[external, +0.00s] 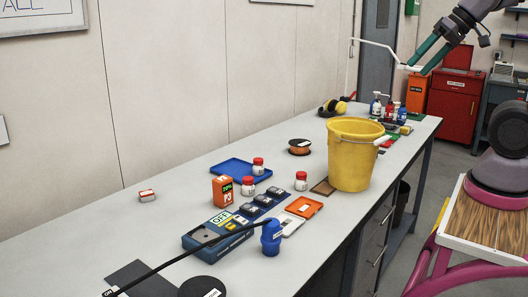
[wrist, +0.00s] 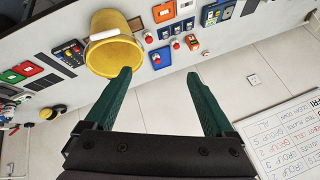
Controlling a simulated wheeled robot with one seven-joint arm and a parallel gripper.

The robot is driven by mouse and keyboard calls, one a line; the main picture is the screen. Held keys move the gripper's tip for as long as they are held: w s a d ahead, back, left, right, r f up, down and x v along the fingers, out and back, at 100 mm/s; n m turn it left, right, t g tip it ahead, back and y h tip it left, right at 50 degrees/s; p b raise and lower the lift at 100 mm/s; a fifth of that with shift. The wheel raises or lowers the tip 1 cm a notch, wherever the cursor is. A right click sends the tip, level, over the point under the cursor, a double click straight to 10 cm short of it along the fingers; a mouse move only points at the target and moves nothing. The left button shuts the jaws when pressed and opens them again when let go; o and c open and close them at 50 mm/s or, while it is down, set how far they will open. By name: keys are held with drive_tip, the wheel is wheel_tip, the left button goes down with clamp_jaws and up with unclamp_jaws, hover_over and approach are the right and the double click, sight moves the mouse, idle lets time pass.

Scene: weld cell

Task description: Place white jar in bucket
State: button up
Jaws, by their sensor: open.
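Three small white jars stand on the bench. The yellow bucket (external: 354,158) stands upright near the bench's front edge, and also shows in the wrist view (wrist: 113,52). Its inside bottom is hidden. My gripper (external: 417,67) is open and empty, high above the far end of the bench, away from the jars.
An orange P3 box (external: 223,191), an orange tray (external: 303,207), a blue bottle (external: 271,238) and a blue power unit (external: 215,238) crowd the bench near the jars. A wire spool (external: 299,147) lies behind the bucket. Several bottles (external: 388,109) stand at the far end.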

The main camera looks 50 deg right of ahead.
drive_tip(key=m+g, duration=0.7)
drive_tip(key=m, duration=0.7)
hover_over(248, 178)
drive_tip(key=d, duration=0.1)
wheel_tip(248, 178, down, 31)
drive_tip(key=f, duration=0.5)
drive_tip(key=shift+w+a, duration=0.15)
drive_tip(key=shift+a, duration=0.25)
wheel_tip(248, 178, down, 6)
drive_tip(key=shift+a+r, duration=0.15)
drive_tip(key=shift+r, duration=0.15)
clamp_jaws()
